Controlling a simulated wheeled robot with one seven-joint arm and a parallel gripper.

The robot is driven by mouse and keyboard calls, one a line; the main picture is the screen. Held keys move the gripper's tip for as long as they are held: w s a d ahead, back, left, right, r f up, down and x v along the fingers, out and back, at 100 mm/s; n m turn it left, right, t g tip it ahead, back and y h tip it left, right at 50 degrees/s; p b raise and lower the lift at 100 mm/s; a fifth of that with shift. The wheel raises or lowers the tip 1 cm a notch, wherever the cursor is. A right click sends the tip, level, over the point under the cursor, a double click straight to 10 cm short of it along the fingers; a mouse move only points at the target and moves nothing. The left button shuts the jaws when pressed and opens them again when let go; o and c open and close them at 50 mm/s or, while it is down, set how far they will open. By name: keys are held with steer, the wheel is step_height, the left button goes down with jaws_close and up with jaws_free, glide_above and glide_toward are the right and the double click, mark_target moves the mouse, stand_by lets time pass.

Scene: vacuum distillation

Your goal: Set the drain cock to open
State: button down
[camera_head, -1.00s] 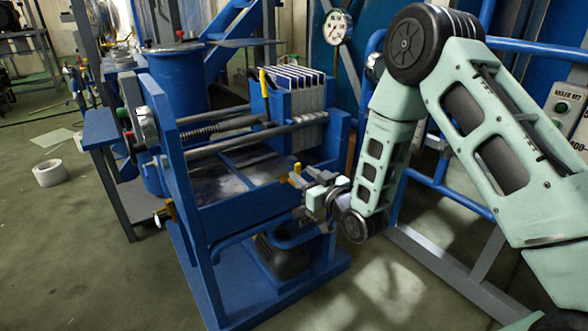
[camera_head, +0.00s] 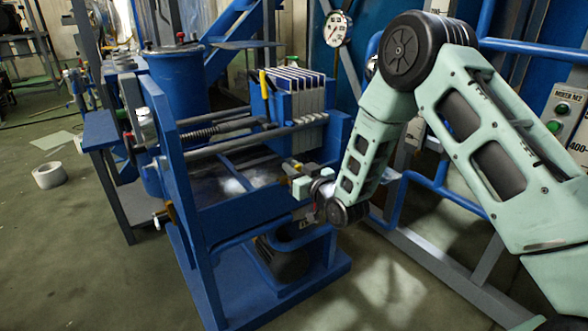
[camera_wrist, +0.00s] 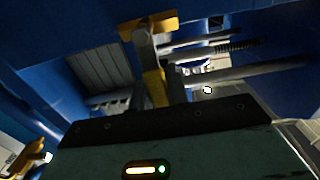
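A yellow handle (camera_wrist: 148,22), which looks like the drain cock's, lies crosswise at the top of the wrist view. My gripper (camera_wrist: 152,48) reaches up to it, with a grey finger just below or against the handle. Contact cannot be told. A second yellow piece (camera_wrist: 154,88) shows beside the finger. In the head view my gripper (camera_head: 298,180) is at the front right corner of the blue filter press (camera_head: 235,210). There the gripper and wrist mostly hide the cock. The gap between the fingers is not clear.
The press's plates (camera_head: 300,95) and grey rods (camera_head: 240,140) are close behind my gripper. Another yellow-handled fitting (camera_head: 171,210) is at the press's left front. Blue piping (camera_head: 440,190) stands at the right. A white roll (camera_head: 49,175) lies on the floor at left.

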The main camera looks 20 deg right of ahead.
steer(key=shift+d, duration=0.1)
steer(key=shift+w+d+f+m, duration=0.15)
steer(key=shift+d+m, duration=0.2)
steer(key=shift+m, duration=0.4)
steer(key=shift+w+d+m, duration=0.1)
steer(key=shift+d+m, duration=0.25)
steer(key=shift+m, duration=0.4)
steer(key=shift+w+d+f+m, duration=0.15)
steer(key=shift+d+f+m, duration=0.25)
steer(key=shift+m, duration=0.95)
steer(key=shift+w+d+f+m, duration=0.15)
steer(key=shift+d+f+m, duration=0.3)
steer(key=shift+m, duration=0.95)
steer(key=shift+w+d+f+m, duration=0.2)
steer(key=shift+d+m, duration=0.35)
steer(key=shift+m, duration=0.8)
steer(key=shift+f, duration=0.1)
steer(key=c, duration=1.4)
jaws_free()
steer(key=shift+s, duration=0.1)
steer(key=shift+o, duration=0.2)
steer(key=shift+d, duration=0.1)
